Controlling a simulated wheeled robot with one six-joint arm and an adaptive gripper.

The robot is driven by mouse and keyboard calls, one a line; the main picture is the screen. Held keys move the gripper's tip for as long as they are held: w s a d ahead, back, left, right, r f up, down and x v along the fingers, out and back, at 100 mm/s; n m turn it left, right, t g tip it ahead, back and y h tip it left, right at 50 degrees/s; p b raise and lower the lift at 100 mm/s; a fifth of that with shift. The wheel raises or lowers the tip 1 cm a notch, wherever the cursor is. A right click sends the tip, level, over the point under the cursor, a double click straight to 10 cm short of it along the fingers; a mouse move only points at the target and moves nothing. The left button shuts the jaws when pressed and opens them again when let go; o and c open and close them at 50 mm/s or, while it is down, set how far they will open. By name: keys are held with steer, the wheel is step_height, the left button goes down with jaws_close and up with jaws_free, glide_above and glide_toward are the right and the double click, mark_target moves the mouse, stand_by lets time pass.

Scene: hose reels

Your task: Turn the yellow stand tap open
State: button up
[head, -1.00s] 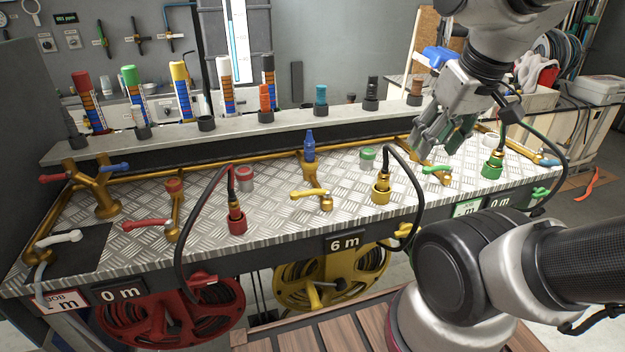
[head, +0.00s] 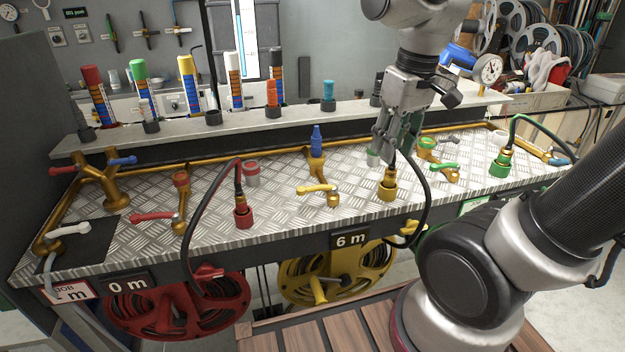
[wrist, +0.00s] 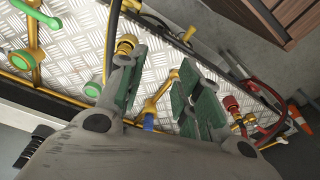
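The yellow stand tap (head: 318,189) is a brass tap with a yellow lever, on the tread-plate bench in the head view. Its lever points left, across the brass pipe, which runs back to a blue nozzle (head: 316,140). My gripper (head: 398,140) is above the bench, to the right of the tap and behind the yellow hose coupling (head: 387,186). It touches nothing that I can see. In the wrist view my gripper (wrist: 165,85) has its green-padded fingers apart and empty. The tap's brass pipe (wrist: 156,100) shows between them; the lever is mostly hidden.
A black hose arches up from the yellow coupling, close to my gripper. Red-lever (head: 152,216) and green-lever (head: 444,167) taps stand on either side. A yellow lever (head: 411,228) is on the front edge. A shelf (head: 350,117) with upright coloured pieces runs behind.

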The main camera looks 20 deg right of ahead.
mark_target(318, 189)
steer(key=w+a+f+n+g, duration=0.1)
steer(key=w+a+n, duration=0.1)
steer(key=a, duration=0.1)
steer(key=w+a+f+n+g, duration=0.1)
steer(key=w+a+f+n, duration=0.1)
steer(key=w+a+n, duration=0.1)
steer(key=w+a+f+n+g, duration=0.1)
steer(key=w+a+n, duration=0.1)
steer(key=a, duration=0.3)
steer(key=shift+w+a+f+n+h, duration=0.2)
steer(key=shift+w+n+h, duration=0.1)
steer(key=shift+n, duration=0.2)
steer(key=f+n, duration=0.2)
steer(key=a+f+n, duration=0.1)
steer(key=f+n, duration=0.1)
steer(key=a+f+n, duration=0.1)
steer(key=f+n, duration=0.1)
steer(key=n, duration=0.1)
steer(key=shift+w+a+f+g, duration=0.15)
steer(key=shift+a+f+g, duration=0.05)
steer(key=shift+f+g, duration=0.1)
jaws_close()
